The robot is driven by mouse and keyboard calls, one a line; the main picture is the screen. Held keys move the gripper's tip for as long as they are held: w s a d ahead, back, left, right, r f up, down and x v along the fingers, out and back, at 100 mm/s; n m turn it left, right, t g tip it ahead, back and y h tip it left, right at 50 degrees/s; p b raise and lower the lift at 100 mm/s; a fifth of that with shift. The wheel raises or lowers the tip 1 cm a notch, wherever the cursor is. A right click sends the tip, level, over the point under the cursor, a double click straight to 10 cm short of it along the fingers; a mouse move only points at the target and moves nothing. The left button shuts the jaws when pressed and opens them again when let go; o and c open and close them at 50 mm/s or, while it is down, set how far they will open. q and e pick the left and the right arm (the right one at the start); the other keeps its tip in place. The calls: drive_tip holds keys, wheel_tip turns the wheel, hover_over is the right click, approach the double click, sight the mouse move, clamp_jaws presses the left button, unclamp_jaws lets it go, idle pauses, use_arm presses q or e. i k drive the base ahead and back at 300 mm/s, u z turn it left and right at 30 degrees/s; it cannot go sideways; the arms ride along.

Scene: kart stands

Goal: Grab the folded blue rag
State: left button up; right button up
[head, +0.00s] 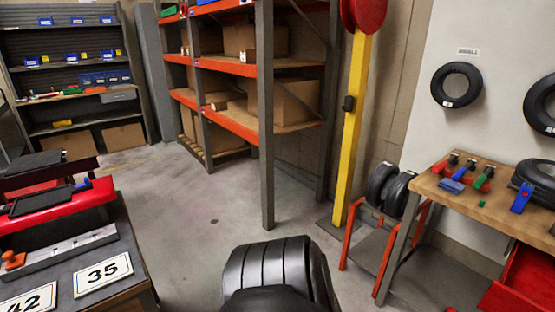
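I cannot single out the folded blue rag with certainty. A small flat blue item (452,185) lies on the wooden workbench (482,212) at the right, among red and green tools. It is too small to tell whether it is cloth. Neither of my grippers is in view.
A dark table (130,255) at the left holds number plates and a red tray. Orange shelving (268,130) and a yellow post (352,130) stand behind. A low rack (376,240) with tires is left of the workbench.

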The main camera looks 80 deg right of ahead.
sight(456, 188)
drive_tip(key=z, duration=4.05)
